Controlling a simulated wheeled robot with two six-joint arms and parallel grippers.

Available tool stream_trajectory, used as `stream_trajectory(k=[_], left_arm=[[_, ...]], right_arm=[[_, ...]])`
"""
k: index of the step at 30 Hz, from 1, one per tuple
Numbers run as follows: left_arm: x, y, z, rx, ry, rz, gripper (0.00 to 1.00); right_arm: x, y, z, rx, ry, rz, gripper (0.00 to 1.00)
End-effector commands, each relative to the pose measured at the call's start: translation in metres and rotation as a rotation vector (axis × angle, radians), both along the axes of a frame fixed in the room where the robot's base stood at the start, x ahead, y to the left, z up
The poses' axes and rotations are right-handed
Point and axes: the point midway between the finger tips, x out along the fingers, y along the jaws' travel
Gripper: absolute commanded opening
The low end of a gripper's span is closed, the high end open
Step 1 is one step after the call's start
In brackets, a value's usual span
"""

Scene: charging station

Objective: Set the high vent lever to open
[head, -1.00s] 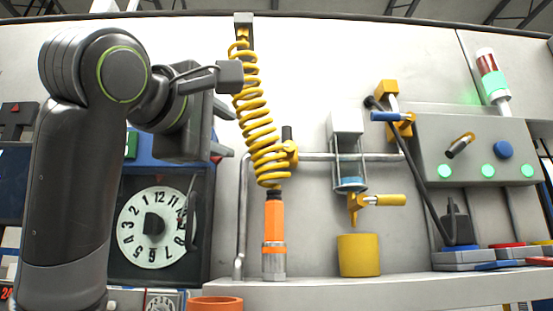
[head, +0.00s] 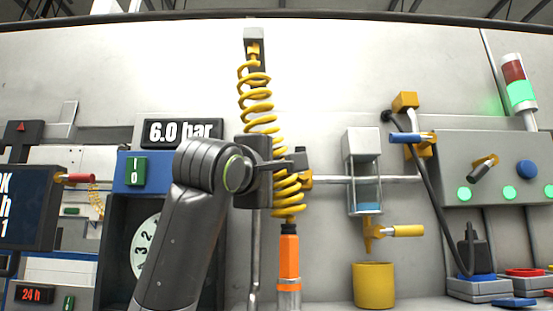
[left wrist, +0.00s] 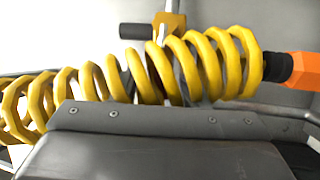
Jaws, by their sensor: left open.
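Several levers show, none with a readable vent label. A blue-handled lever (head: 406,138) on a yellow valve lies level at the pipe's right end. A yellow-handled lever (head: 407,231) lies level below the glass filter bowl. A yellow valve (head: 306,180) sits on the pipe behind the coiled hose; its black handle (left wrist: 137,31) shows in the left wrist view, beyond the coil. My left gripper (head: 290,163) is open, in front of the coil beside that valve, and hides much of it. I cannot tell whether it touches the coil. My right gripper is out of view.
The yellow coiled hose (head: 257,97) hangs down to an orange tool (head: 289,256) and fills the left wrist view (left wrist: 150,75). A grey panel (head: 500,150) with green lights is at right. A yellow cup (head: 373,285) stands below the filter. A red-handled lever (head: 78,178) is at left.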

Motion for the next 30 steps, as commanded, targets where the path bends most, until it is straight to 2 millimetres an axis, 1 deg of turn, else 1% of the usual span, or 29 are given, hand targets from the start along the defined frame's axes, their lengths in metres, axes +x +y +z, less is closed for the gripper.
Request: stream_trajectory(k=[1, 6, 15, 17, 24, 25, 30], left_arm=[[0.0054, -0.0021, 0.0028, 0.001, 0.004, 0.0, 0.4], [0.0136, -0.0054, 0.0029, 0.001, 0.002, 0.001, 0.4], [0.0151, -0.0061, 0.0019, 0.0, 0.001, 0.001, 0.4], [0.0151, -0.0061, 0.0019, 0.0, 0.001, 0.001, 0.34], [0.0148, -0.0061, 0.002, 0.0, 0.001, 0.001, 0.02], [0.0149, -0.0061, 0.002, 0.0, 0.001, 0.001, 0.0], [0.0149, -0.0061, 0.0018, 0.001, 0.002, 0.0, 0.0]], right_arm=[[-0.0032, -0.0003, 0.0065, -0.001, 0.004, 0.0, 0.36], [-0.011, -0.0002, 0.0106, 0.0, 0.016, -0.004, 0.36], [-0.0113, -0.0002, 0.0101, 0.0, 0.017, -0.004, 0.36], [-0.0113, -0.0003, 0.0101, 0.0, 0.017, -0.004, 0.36], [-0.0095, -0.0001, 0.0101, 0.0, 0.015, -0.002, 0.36], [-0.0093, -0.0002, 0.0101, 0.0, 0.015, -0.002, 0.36], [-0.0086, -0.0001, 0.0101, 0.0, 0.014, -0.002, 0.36]])
